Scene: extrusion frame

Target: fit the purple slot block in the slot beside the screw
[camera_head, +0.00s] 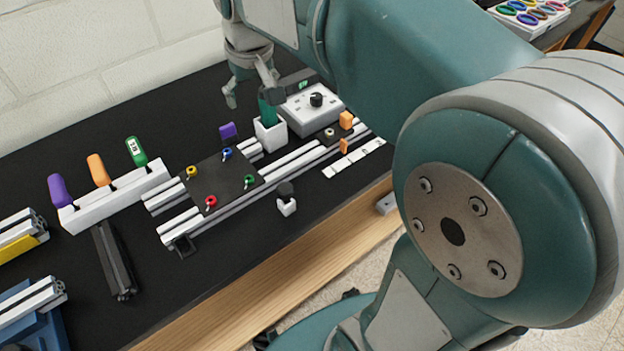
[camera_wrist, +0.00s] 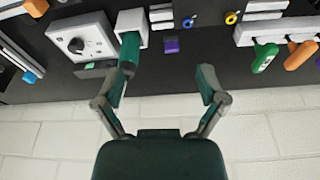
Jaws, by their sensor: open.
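The purple slot block (camera_head: 228,131) rests on the black tabletop just behind the extrusion frame. In the wrist view the purple block (camera_wrist: 171,46) lies beyond the fingertips, between them and slightly right of the white holder. My gripper (camera_head: 246,90) is above the back of the table, behind and above the block. In the wrist view my gripper (camera_wrist: 165,84) is open, with nothing between its fingers. The extrusion frame (camera_head: 290,161) has pale parallel rails. A small round part (camera_head: 329,132), possibly the screw, sits near its right end, by two orange blocks (camera_head: 346,120). I cannot make out the slot.
A green-handled tool stands in a white holder (camera_head: 270,135), close to the left finger in the wrist view. A grey box with a black knob (camera_head: 314,104) is beside it. A white rack (camera_head: 115,198) holds purple, orange and green handles. A white wall is behind.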

